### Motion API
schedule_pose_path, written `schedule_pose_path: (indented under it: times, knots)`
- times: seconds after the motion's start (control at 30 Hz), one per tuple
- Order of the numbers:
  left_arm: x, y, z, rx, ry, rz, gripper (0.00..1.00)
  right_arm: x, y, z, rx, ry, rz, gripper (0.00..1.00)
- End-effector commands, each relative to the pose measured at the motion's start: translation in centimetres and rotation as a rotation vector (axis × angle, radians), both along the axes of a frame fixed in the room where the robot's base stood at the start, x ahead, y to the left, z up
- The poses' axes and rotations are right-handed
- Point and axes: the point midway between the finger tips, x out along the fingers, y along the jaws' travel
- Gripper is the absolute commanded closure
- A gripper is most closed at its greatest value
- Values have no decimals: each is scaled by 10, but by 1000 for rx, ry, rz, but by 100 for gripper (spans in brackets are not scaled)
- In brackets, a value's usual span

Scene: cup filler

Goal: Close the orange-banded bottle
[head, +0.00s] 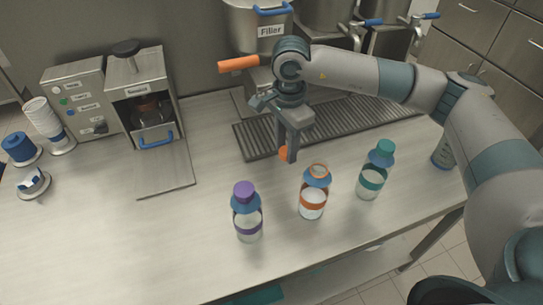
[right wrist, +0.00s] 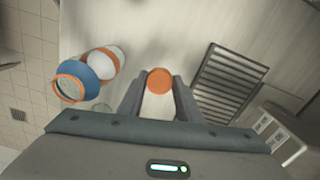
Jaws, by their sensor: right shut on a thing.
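The orange-banded bottle (head: 312,195) stands upright and uncapped on the counter, between the purple and teal bottles. Its open mouth and blue collar also show at the left of the right wrist view (right wrist: 84,80). My right gripper (head: 289,153) is shut on an orange cap (head: 283,153), which also shows between the fingers in the right wrist view (right wrist: 159,81). The gripper holds the cap above the counter, behind and to the left of the orange-banded bottle, apart from it. My left gripper is not in view.
A purple-capped bottle (head: 247,215) stands at the left and a teal-capped bottle (head: 374,172) at the right. A drip grate (head: 262,140) lies behind, below the filler (head: 262,35). A machine (head: 145,100) and stacked cups (head: 46,122) are at the left. The counter's left front is clear.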

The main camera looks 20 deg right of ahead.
Motion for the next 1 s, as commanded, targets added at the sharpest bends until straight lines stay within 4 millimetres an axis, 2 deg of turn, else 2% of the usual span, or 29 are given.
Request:
schedule_pose_path:
  times: [0.17,0.7,0.83,1.0]
  knots:
    - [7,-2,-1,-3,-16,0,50,-1,-5,4,0,-2,-1,89]
    - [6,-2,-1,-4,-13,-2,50,-1,-5,6,0,-2,-1,89]
    - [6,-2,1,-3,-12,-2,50,1,-4,19,3,-3,-2,89]
    - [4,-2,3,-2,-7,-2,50,2,-4,47,3,-4,-5,89]
